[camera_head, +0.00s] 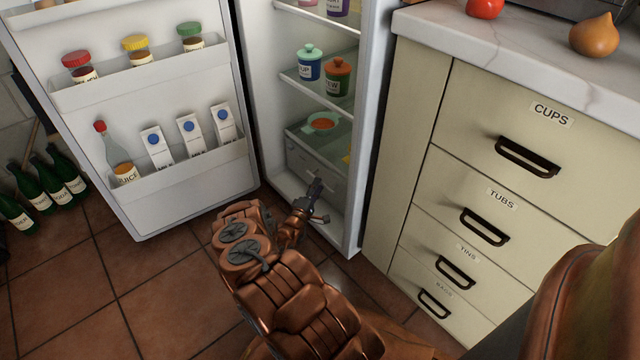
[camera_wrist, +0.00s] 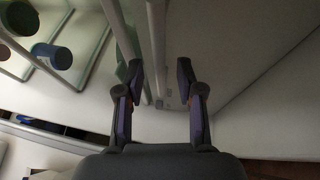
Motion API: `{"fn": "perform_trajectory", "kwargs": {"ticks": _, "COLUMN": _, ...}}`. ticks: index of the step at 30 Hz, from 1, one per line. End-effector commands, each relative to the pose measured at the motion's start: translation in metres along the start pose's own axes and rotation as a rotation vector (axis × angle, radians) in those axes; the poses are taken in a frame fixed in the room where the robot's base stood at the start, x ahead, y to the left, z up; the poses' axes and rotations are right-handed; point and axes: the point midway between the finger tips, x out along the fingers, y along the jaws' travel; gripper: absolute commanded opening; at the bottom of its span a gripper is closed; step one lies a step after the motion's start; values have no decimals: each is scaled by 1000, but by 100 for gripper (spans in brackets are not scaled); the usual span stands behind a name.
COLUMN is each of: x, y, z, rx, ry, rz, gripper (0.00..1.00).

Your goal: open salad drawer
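The salad drawer (camera_head: 303,160) is a grey, see-through box low inside the open fridge, under the lowest glass shelf. It looks shut. My gripper (camera_head: 315,190) is just in front of the drawer, by its lower front; part of the front is hidden behind it. In the wrist view my gripper (camera_wrist: 160,82) is open, its two dark fingers apart. A pale upright edge or bar runs between and beyond the fingertips; I cannot tell whether it is the drawer's handle. No contact can be made out.
The fridge door (camera_head: 150,205) stands open on the left, with jars, cartons and a bottle. Pots stand on the fridge shelves (camera_head: 318,84). A cream cabinet (camera_head: 480,165) with labelled drawers is close on the right. Green bottles (camera_head: 62,180) stand at far left.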

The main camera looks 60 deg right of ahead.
Motion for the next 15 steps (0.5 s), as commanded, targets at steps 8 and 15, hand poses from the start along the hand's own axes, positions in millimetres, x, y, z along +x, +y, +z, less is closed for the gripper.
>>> {"fn": "perform_trajectory", "kwargs": {"ticks": 8, "x": 24, "y": 0, "z": 0, "rx": 1, "ry": 0, "rz": 2, "gripper": 37}}
{"fn": "perform_trajectory", "kwargs": {"ticks": 15, "x": 25, "y": 0, "z": 0, "rx": 0, "ry": 0, "rz": 0, "gripper": 37}}
